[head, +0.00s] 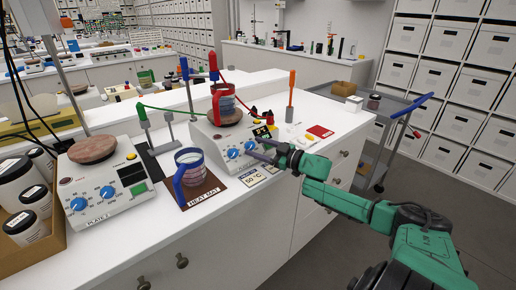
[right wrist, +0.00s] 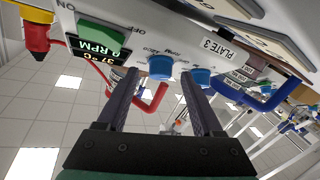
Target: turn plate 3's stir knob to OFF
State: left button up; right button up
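Plate 3 (head: 222,146) is a white hot plate with two blue knobs on its front, in the middle of the head view. My right gripper (head: 256,149) is at its front, next to the right-hand knob (head: 249,145). In the right wrist view, this knob (right wrist: 160,67) is between the tips of my open right gripper (right wrist: 160,76), next to the display (right wrist: 98,50). Whether the fingers touch it, I cannot tell. The other knob (right wrist: 201,76) is beside the right finger. My left gripper is out of view.
A red-handled beaker (head: 222,103) stands on plate 3. A blue-handled beaker (head: 187,174) stands on the heat mat (head: 205,194) in front. Plate 2 (head: 110,197) stands to the left. A temperature card (head: 252,177) lies near the counter's front edge.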

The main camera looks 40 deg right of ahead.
jog(key=shift+s, duration=0.15)
jog(key=shift+s, duration=0.25)
jog(key=p+v, duration=0.4)
jog(key=v, duration=0.9)
jog(key=shift+s+d, duration=0.2)
jog(key=shift+s, duration=0.15)
jog(key=shift+r, duration=0.1)
